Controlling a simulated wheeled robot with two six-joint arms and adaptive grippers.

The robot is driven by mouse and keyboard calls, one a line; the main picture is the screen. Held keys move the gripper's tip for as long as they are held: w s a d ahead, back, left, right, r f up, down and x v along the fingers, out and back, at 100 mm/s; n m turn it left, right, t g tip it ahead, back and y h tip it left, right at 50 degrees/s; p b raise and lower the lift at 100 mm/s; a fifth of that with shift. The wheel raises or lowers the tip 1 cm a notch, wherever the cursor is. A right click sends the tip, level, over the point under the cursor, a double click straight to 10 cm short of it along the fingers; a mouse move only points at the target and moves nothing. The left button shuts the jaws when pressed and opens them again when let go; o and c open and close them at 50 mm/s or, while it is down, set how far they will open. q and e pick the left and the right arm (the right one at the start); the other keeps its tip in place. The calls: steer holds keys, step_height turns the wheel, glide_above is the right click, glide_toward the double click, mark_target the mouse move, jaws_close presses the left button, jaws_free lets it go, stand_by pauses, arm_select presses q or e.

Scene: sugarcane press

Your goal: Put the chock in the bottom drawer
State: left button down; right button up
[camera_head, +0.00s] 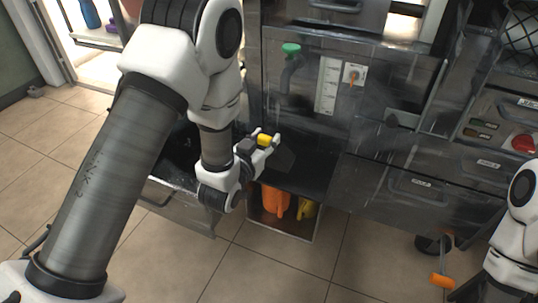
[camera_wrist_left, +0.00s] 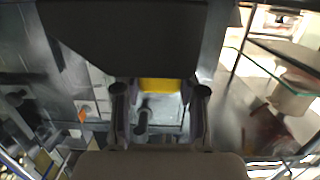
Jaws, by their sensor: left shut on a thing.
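My left gripper (camera_head: 268,143) is shut on the chock (camera_head: 286,157), a dark wedge-like block with a yellow part between the fingers. In the left wrist view the chock (camera_wrist_left: 125,35) fills the upper middle as a dark shape, and its yellow part shows between the fingertips (camera_wrist_left: 160,100). The chock is held in the air in front of the machine. A low metal drawer (camera_head: 178,208) stands pulled out at the left, partly hidden behind my left arm; its inside looks dark. My right arm is at the right edge, and its gripper is out of the picture.
An open lower compartment (camera_head: 318,228) holds orange (camera_head: 275,202) and yellow (camera_head: 306,208) items, right of the pulled-out drawer. A closed drawer (camera_head: 415,190) is further right. An orange-ended object (camera_head: 441,281) is low at the right. The tiled floor in front is mostly clear.

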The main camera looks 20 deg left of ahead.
arm_select(q)
steer(key=f+b, duration=0.2)
steer(key=w+f, duration=0.1)
steer(key=shift+d+f+b, duration=0.3)
steer(key=shift+f+b, duration=0.05)
steer(key=shift+b, duration=0.05)
steer(key=shift+f, duration=0.1)
steer(key=shift+r, duration=0.2)
steer(key=shift+f, duration=0.15)
steer(key=c, duration=0.7)
jaws_free()
steer(key=shift+p, duration=0.3)
